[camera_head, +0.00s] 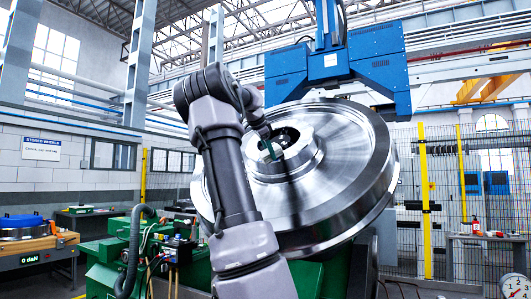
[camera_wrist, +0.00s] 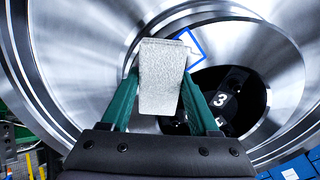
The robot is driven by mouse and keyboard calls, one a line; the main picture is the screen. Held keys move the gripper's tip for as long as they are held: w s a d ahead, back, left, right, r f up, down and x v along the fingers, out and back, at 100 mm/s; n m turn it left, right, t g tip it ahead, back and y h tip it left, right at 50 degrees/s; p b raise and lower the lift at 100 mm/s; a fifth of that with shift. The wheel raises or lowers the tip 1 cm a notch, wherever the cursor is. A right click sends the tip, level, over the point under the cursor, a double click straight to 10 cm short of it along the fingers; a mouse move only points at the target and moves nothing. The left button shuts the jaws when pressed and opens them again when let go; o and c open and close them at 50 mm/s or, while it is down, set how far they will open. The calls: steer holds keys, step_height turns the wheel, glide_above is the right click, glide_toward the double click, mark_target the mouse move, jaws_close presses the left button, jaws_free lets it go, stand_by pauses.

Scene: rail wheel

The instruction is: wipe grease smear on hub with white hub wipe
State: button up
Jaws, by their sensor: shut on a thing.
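The white hub wipe (camera_wrist: 161,75), a pale rough-textured block, is held between the two green fingers of my gripper (camera_wrist: 160,92) in the wrist view. In the head view my gripper (camera_head: 268,149) is at the left side of the hub (camera_head: 305,150) of a large shiny steel wheel (camera_head: 345,185). The wheel also fills the wrist view (camera_wrist: 95,35). The wipe is in front of the hub face; I cannot tell whether it touches it. No grease smear can be made out for certain; the wipe and fingers cover part of the hub.
The hub's dark bore (camera_wrist: 235,95) shows a white "3" inside. A blue-edged white marking (camera_wrist: 190,47) lies beside the wipe. A blue overhead unit (camera_head: 335,65) hangs above the wheel. A green machine (camera_head: 115,265) stands below left, and a mesh fence (camera_head: 465,190) stands right.

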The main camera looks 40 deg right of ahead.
steer(key=shift+s+d+f, duration=0.1)
steer(key=shift+s+d, duration=0.2)
steer(key=shift+s, duration=0.35)
steer(key=shift+s+d, duration=0.25)
steer(key=shift+s, duration=0.35)
steer(key=w+a, duration=0.1)
steer(key=w, duration=0.1)
steer(key=w+a, duration=0.1)
steer(key=w, duration=0.2)
steer(key=w+a, duration=0.1)
steer(key=w, duration=0.1)
steer(key=shift+w, duration=0.35)
steer(key=shift+a, duration=0.15)
steer(key=shift+v, duration=2.9)
steer(key=shift+s, duration=0.1)
steer(key=v, duration=0.3)
